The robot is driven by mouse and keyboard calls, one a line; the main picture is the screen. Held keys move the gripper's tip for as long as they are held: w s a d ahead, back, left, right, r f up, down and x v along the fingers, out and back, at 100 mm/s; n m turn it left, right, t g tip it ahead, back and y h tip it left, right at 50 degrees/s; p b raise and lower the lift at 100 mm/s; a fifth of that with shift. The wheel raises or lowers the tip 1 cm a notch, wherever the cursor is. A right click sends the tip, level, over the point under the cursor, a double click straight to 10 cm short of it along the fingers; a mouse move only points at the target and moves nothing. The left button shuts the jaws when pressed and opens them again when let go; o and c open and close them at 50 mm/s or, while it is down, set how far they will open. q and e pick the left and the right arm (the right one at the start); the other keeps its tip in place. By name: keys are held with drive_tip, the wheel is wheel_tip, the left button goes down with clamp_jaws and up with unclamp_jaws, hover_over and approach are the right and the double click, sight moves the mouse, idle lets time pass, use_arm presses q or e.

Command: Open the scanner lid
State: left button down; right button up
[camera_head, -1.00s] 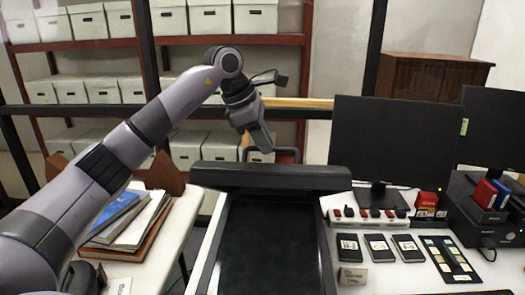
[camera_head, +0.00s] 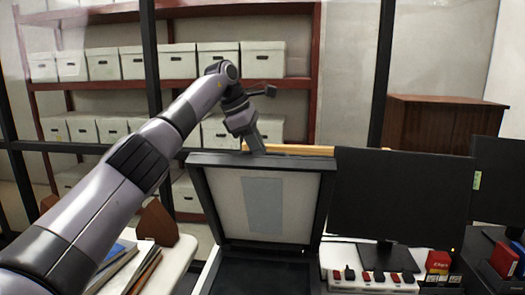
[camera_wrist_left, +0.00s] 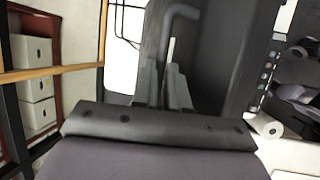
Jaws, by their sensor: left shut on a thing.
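The scanner lid (camera_head: 318,195) stands raised in the head view, its pale underside with a grey rectangle facing me. The dark scanner bed (camera_head: 262,268) lies below it, partly cut off by the bottom edge. My left gripper (camera_head: 257,148) is at the middle of the lid's top edge, shut on the lid's handle. The fingers hide most of the grip in the head view. In the left wrist view, my left gripper (camera_wrist_left: 165,85) is at a bent grey handle (camera_wrist_left: 182,12); the exact contact is hard to see. My right gripper is not in view.
A monitor (camera_head: 400,195) stands right of the lid, with a row of red and black items (camera_head: 375,277) before it. Books and papers (camera_head: 125,265) lie on the left table. Shelves of white boxes (camera_head: 165,62) stand behind.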

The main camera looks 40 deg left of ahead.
use_arm(q)
drive_tip(key=shift+w+a+f, duration=0.3)
drive_tip(key=shift+a+f, duration=0.05)
drive_tip(key=shift+f, duration=0.2)
drive_tip(key=c, duration=1.4)
unclamp_jaws()
drive_tip(key=shift+o, duration=1.3)
drive_tip(key=shift+w+a+f, duration=0.15)
drive_tip(key=shift+w+f, duration=0.1)
drive_tip(key=shift+w, duration=0.2)
drive_tip(key=shift+v, duration=3.75)
